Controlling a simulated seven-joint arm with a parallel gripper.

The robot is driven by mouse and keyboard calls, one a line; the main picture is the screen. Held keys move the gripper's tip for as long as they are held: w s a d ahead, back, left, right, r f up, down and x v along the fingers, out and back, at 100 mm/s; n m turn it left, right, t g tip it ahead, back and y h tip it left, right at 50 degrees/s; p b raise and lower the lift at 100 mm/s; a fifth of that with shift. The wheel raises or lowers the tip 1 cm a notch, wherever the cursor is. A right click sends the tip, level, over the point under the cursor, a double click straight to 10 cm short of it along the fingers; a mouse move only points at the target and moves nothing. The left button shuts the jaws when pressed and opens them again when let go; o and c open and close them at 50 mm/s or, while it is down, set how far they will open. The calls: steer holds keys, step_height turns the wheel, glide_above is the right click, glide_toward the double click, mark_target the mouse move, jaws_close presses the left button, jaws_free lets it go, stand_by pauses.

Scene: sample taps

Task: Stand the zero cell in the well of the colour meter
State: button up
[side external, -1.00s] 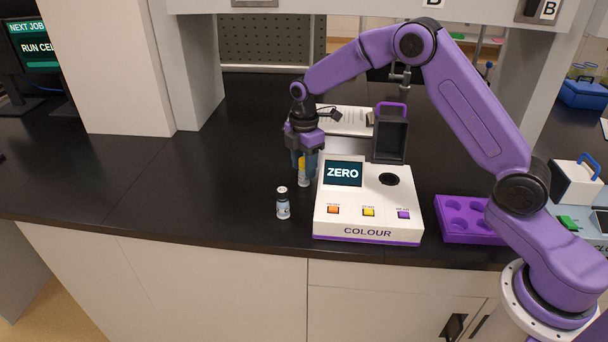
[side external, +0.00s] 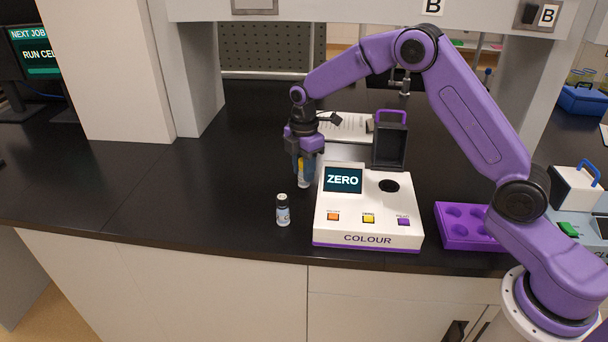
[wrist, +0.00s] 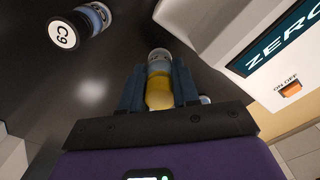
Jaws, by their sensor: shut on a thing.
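The colour meter (side external: 330,228) is a white box with a purple base. Its screen reads ZERO. Its round dark well (side external: 389,186) is open and empty. My gripper (side external: 304,172) is left of the meter, shut on an upright cell with a yellow top (wrist: 159,92). In the wrist view the cell's yellow end lies between the fingers (wrist: 160,92), with a pale glass part beyond. Its marking is unreadable, so I cannot confirm that it is the zero cell. Whether its foot touches the bench is unclear.
A dark-capped vial (side external: 283,211) stands in front of my gripper; its cap reads C9 in the wrist view (wrist: 62,34). A dark hood with a purple handle (side external: 391,145) stands behind the well. A purple rack (side external: 484,243) is to the right.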

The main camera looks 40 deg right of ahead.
step_height(320, 180, up, 15)
steer(key=s+d, duration=1.3)
steer(key=s, duration=0.4)
steer(key=shift+f, duration=4.95)
steer(key=shift+f, duration=0.25)
steer(key=shift+f, duration=0.55)
steer(key=shift+f, duration=0.15)
steer(key=shift+f, duration=0.6)
